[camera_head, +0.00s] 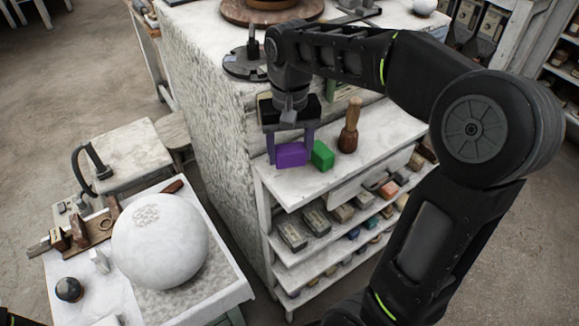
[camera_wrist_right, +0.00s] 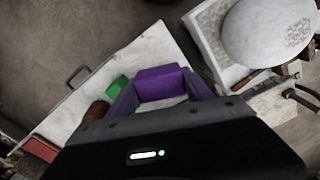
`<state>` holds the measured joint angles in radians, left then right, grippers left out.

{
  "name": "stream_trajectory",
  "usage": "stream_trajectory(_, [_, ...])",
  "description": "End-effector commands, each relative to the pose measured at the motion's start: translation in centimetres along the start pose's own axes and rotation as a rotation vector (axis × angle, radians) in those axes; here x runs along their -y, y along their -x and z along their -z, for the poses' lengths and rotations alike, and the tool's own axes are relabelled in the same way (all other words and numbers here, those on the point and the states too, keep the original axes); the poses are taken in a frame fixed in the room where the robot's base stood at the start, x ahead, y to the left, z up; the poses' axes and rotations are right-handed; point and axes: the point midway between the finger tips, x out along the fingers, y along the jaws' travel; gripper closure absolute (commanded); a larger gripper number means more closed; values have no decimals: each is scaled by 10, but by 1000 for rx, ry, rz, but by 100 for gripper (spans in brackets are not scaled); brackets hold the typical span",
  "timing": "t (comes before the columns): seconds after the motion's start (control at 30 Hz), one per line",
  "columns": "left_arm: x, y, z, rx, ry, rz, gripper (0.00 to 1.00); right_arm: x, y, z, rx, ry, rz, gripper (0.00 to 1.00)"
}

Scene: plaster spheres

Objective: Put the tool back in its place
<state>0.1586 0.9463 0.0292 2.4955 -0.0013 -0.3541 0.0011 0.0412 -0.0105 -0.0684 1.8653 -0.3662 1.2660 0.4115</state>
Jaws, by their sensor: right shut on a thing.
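My right gripper (camera_head: 291,150) reaches down over the white shelf top with its fingers on either side of a purple block (camera_head: 291,155), shut on it. The block is at or just above the shelf top; I cannot tell whether it touches. In the right wrist view the purple block (camera_wrist_right: 160,82) sits between the fingertips. A green block (camera_head: 322,155) stands just right of it, and also shows in the wrist view (camera_wrist_right: 117,87). A wooden mallet-like tool (camera_head: 349,125) stands upright farther right, handle up. My left gripper is out of view.
The white shelf unit (camera_head: 300,192) holds several small boxes and blocks on its lower shelves. A tall rough plaster block (camera_head: 212,110) rises behind left. A large plaster sphere (camera_head: 160,240) rests on a low table at lower left among tools.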

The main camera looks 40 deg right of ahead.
Motion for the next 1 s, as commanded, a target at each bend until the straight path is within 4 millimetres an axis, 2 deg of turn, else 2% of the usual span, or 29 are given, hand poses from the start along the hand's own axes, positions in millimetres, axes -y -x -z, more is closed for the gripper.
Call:
stream_trajectory(0.1, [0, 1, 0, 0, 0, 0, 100, 0, -12, 0, 1, 0, -1, 88])
stream_trajectory(0.43, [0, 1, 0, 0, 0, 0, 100, 0, -15, 0, -1, 0, 0, 88])
stream_trajectory(0.73, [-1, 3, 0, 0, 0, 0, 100, 0, -49, 0, 1, 0, 0, 88])
stream_trajectory(1.0, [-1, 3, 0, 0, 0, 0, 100, 0, -50, 0, -1, 0, 0, 88])
